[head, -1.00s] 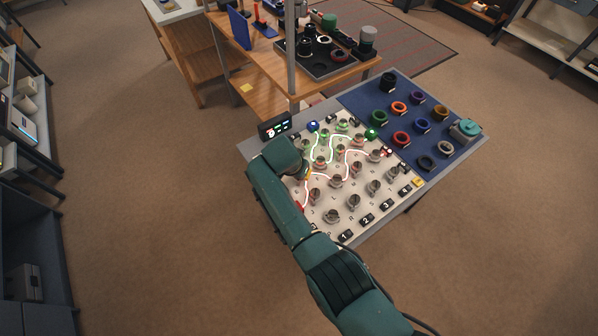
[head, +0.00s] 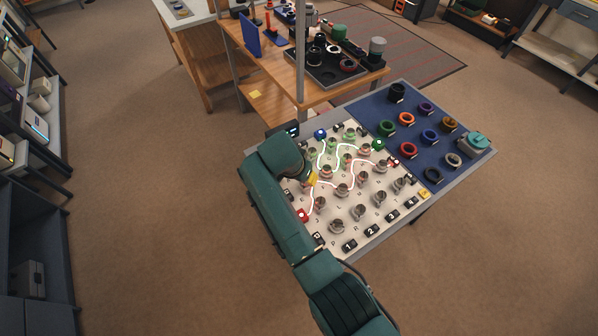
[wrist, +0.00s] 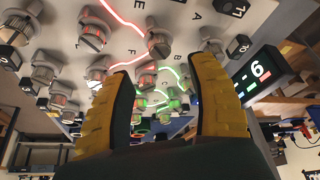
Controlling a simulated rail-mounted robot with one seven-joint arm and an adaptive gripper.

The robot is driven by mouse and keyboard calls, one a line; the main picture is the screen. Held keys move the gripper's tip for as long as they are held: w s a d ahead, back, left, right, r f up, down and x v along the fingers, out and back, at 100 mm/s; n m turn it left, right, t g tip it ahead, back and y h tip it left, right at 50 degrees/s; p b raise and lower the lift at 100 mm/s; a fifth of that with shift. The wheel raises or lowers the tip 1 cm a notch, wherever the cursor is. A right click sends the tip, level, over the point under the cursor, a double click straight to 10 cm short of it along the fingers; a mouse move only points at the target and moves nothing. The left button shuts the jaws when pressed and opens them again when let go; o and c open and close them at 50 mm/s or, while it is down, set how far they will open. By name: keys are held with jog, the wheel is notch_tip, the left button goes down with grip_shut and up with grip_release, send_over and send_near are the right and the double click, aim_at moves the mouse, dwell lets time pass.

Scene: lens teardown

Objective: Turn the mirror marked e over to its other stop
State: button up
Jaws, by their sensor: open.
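The white board (head: 322,240) carries rows of small round metal mirror mounts with letters printed beside them. In the wrist view a letter E shows at the top middle, near a mirror mount (wrist: 158,43); I cannot tell for certain which mount the letter belongs to. My gripper (wrist: 160,70) is open, its two yellow fingers apart with nothing held between them. Several mounts show beyond and between the fingers. In the head view my gripper (head: 312,178) points down over the left part of the board, and my arm hides the mounts under it.
Glowing red and green light paths cross the board. Numbered black blocks (head: 349,245) line its near edge, and a digit display (wrist: 262,75) stands beside it. A blue mat (head: 465,168) holds several coloured rings. A wooden bench with a post (head: 301,60) stands behind.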

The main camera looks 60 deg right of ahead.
jog(key=shift+v, duration=2.3)
